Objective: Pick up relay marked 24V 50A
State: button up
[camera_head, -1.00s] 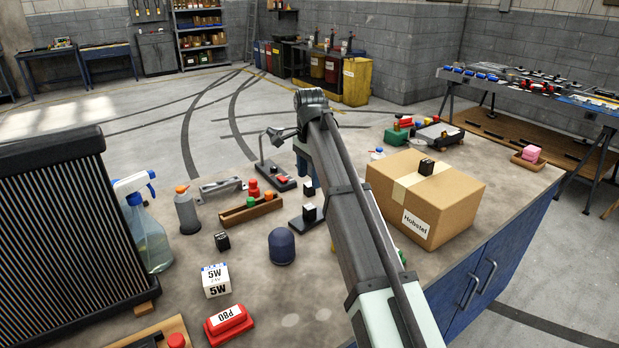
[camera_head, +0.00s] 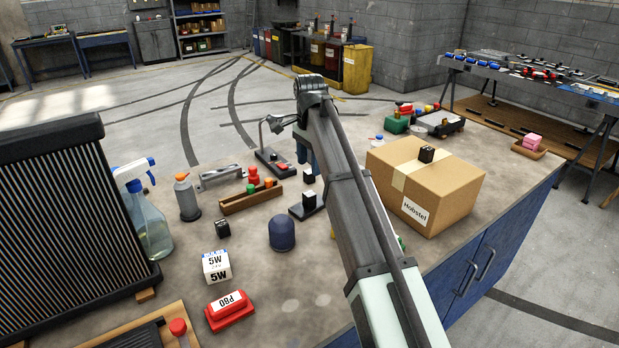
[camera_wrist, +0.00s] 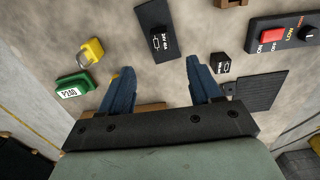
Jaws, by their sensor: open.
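Two black relays show in the wrist view. One relay (camera_wrist: 160,42) with a white symbol and small print sits on a dark plate, ahead of and between my fingertips. The other relay (camera_wrist: 221,62) stands at the right, just beyond the right fingertip. I cannot read either rating surely. My gripper (camera_wrist: 160,68) is open and empty, its blue fingers pointing down towards the bench. In the head view my arm partly hides it. There, other small dark blocks show: one on the carton (camera_head: 427,154) and one on the bench (camera_head: 222,229).
A switch panel (camera_wrist: 285,32), a dark plate (camera_wrist: 262,90), a yellow padlock (camera_wrist: 90,50) and a green tagged piece (camera_wrist: 75,87) surround my fingers. The cardboard carton (camera_head: 430,200) stands right of my arm. A spray bottle (camera_head: 150,225) and radiator (camera_head: 55,210) stand left.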

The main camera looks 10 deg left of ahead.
dwell(0.3)
send_near(309, 171)
notch_tip(309, 171, down, 11)
jog(key=shift+s+d+r, duration=0.1)
jog(key=c, duration=1)
dwell(0.6)
